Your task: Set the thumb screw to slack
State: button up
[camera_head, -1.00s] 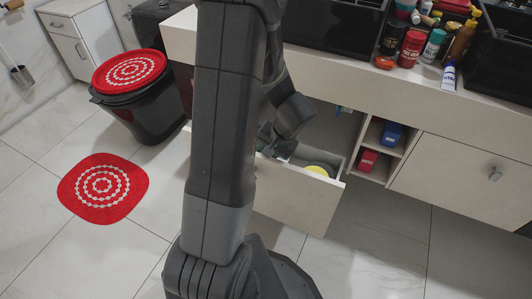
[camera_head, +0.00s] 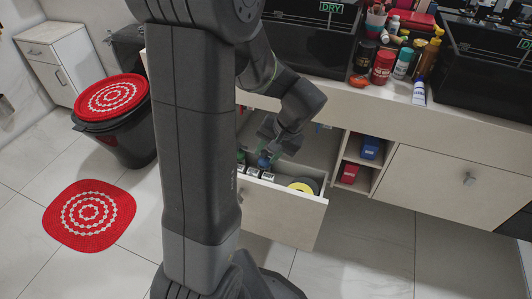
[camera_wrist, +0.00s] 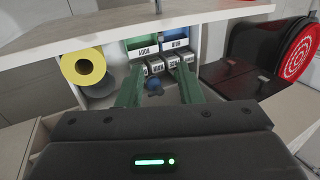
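My gripper (camera_wrist: 159,75) is open, its two green fingers spread over the pulled-out drawer (camera_head: 285,210). In the head view my gripper (camera_head: 267,148) is partly hidden by its own wrist. A small dark blue rounded piece (camera_wrist: 155,88) lies between and below the fingers, apart from them as far as I can see. It also shows as a blue spot in the head view (camera_head: 263,161). I cannot tell whether it is the thumb screw; no other screw is clear. Several small labelled blocks (camera_wrist: 156,66) stand in a row just beyond it.
A yellow roll (camera_wrist: 83,67) lies in the drawer to one side. Green (camera_wrist: 140,47) and blue (camera_wrist: 175,44) labelled panels stand behind the blocks. The counter edge (camera_head: 345,110) overhangs the drawer.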

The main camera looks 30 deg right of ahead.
jog(key=shift+c, duration=0.2)
jog(key=c, duration=0.4)
jog(key=shift+w+a+n, duration=0.25)
jog(key=shift+a+n, duration=0.05)
jog(key=shift+n, duration=0.1)
grip_shut()
jog(key=w+a+n+g+h+p, duration=0.4)
jog(key=w+a+n+g+h, duration=0.45)
jog(key=n, duration=0.85)
jog(key=s+d+f+t+y+b, duration=0.1)
jog(key=f, duration=0.4)
jog(key=s+d+f+y+b, duration=0.1)
jog(key=d+f+b, duration=0.1)
jog(key=f, duration=0.3)
jog(key=shift+s+d+t+y, duration=0.2)
jog(key=shift+s+t+y, duration=0.15)
